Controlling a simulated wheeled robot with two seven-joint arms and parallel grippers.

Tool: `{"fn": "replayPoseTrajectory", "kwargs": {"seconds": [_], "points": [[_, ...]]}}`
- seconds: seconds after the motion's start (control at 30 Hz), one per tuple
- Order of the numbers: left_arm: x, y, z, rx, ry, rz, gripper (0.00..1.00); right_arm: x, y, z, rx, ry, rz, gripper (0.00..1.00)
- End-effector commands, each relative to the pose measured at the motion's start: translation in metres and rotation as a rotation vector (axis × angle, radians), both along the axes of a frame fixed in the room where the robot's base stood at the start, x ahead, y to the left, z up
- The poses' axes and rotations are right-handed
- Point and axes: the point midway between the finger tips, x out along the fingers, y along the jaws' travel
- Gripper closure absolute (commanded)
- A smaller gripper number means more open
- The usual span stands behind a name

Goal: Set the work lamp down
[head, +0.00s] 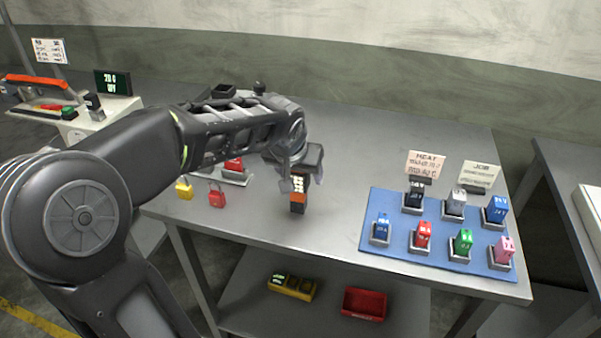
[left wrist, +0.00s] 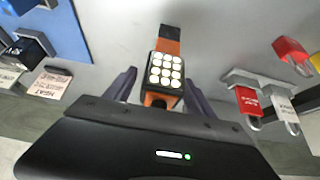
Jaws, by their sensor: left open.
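The work lamp (head: 298,197) is a small black and orange block with a grid of lit white dots on its face. It stands upright on the grey workbench (head: 330,135), near the front edge. My left gripper (head: 302,183) is above it, pointing down, with its fingers apart on either side of the lamp. In the left wrist view the lamp (left wrist: 165,72) shows between the two spread fingers of my left gripper (left wrist: 159,78), with a gap at each side. My right gripper is not in view.
A blue board (head: 390,255) with several coloured blocks in holders is at the right. A red padlock (head: 217,196) and a yellow one (head: 184,190) lie left of the lamp. A red bin (head: 364,304) is on the lower shelf. The bench between lamp and board is clear.

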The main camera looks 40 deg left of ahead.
Motion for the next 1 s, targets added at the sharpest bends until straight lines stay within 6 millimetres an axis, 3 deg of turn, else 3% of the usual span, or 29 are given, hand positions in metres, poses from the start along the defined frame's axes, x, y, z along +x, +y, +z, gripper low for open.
{"fn": "replayPoseTrajectory", "kwargs": {"seconds": [0.17,0.6,0.8,1.0], "points": [[-0.006,-0.002,0.015,0.002,-0.004,0.001,0.37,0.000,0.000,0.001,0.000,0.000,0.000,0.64],[-0.047,-0.017,0.090,0.000,-0.004,0.000,0.37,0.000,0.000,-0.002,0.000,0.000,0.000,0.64],[-0.056,-0.020,0.105,0.001,-0.002,-0.001,0.37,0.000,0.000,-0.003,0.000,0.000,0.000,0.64],[-0.057,-0.020,0.106,0.000,0.000,-0.001,0.37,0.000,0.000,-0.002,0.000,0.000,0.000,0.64]]}}
